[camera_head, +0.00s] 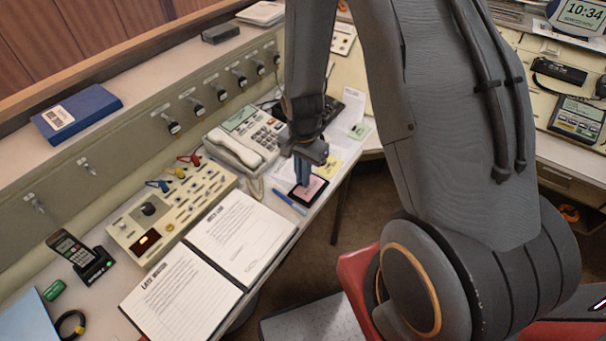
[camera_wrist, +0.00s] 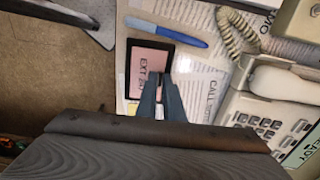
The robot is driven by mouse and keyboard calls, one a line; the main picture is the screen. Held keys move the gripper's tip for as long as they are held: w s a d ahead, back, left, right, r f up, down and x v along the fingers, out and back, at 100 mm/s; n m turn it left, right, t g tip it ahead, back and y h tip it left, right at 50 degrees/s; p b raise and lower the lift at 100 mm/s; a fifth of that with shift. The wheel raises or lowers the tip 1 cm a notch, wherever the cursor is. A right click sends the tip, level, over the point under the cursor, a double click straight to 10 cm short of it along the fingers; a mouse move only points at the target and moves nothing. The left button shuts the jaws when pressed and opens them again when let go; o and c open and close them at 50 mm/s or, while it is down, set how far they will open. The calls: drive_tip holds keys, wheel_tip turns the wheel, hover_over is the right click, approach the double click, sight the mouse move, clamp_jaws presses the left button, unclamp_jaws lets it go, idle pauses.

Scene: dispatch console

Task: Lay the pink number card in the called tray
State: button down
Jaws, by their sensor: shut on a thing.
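The pink number card (camera_head: 313,186) is over a small black-edged tray (camera_head: 296,197) at the desk's front edge. In the wrist view the pink card (camera_wrist: 148,62) shows dark lettering that looks like "EXT" and a number, and the tray's black rim (camera_wrist: 190,58) frames it. My gripper (camera_head: 303,184) points down at the card, its fingers shut on the card's near edge. In the wrist view the fingertips (camera_wrist: 160,82) hide part of that edge. I cannot tell whether the card touches the tray's floor. No tray label is readable.
A blue pen (camera_head: 288,202) lies just beside the tray. A yellow note (camera_head: 326,169) and printed sheets (camera_wrist: 206,85) lie close by. A corded desk phone (camera_head: 243,139) stands behind, and an open log binder (camera_head: 241,232) lies to the left.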

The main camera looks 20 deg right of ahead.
drive_tip(key=c, duration=1.9)
unclamp_jaws()
drive_tip(key=shift+r+p, duration=0.4)
drive_tip(key=shift+r, duration=0.4)
wheel_tip(320, 180, up, 11)
drive_tip(key=b, duration=0.3)
drive_tip(key=s+r+n+t, duration=0.1)
drive_tip(key=s+r+n, duration=0.5)
drive_tip(key=s+n, duration=0.3)
drive_tip(key=shift+s+r+n, duration=0.2)
drive_tip(key=shift+n, duration=0.7)
